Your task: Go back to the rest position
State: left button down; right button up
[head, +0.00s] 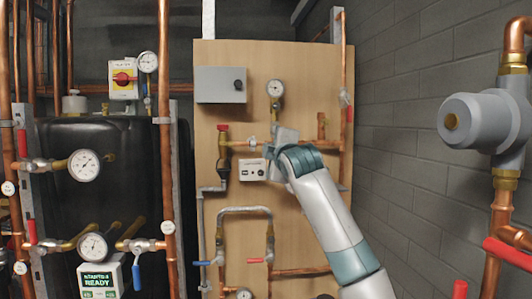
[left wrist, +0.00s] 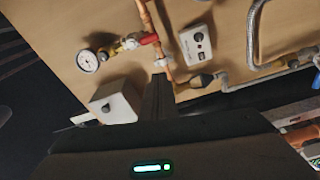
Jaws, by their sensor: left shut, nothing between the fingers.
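One white and teal arm rises from the lower right of the head view to the wooden panel (head: 302,227). I take it as my left arm. Its grey gripper end (head: 281,141) is in front of the panel's upper pipework, and the fingertips are hidden there. In the left wrist view my left gripper (left wrist: 158,90) shows as dark fingers, shut and empty. They point towards a copper pipe (left wrist: 146,17); I cannot tell whether they touch it. A small white control box (head: 252,170) is just left of the gripper in the head view. My right gripper is not in view.
A grey box (head: 221,85) and a gauge (head: 275,88) are above the gripper. A red-handled valve (left wrist: 148,39) is near the fingers. A black tank (head: 120,185) stands left. A grey valve body (head: 482,121) on copper pipe juts out at right. The block wall (head: 405,130) between is bare.

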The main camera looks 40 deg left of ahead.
pick_arm(q)
jog(key=shift+s+d, duration=0.15)
jog(key=shift+d, duration=0.05)
dwell(0.6)
